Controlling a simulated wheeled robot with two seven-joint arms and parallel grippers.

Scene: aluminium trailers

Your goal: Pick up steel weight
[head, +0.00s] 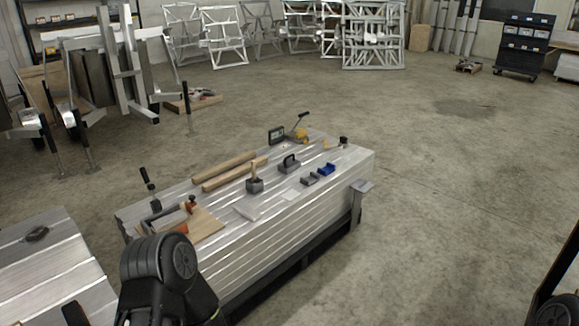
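A dark grey block with an arched handle on top (290,163) stands upright on the aluminium-plank bench (270,222); it looks like the steel weight. Another grey block, with a wooden handle sticking up (254,184), stands to its left and nearer to me. A black link of my arm rises at the bottom left, in front of the bench's near left end. Neither of my grippers can be made out.
Two wooden bars (230,171), a small grey bin (310,179), a blue bin (327,169) and a wooden board (205,224) with an orange-handled clamp share the bench. Another aluminium surface (50,265) is at left. Floor right of the bench is clear.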

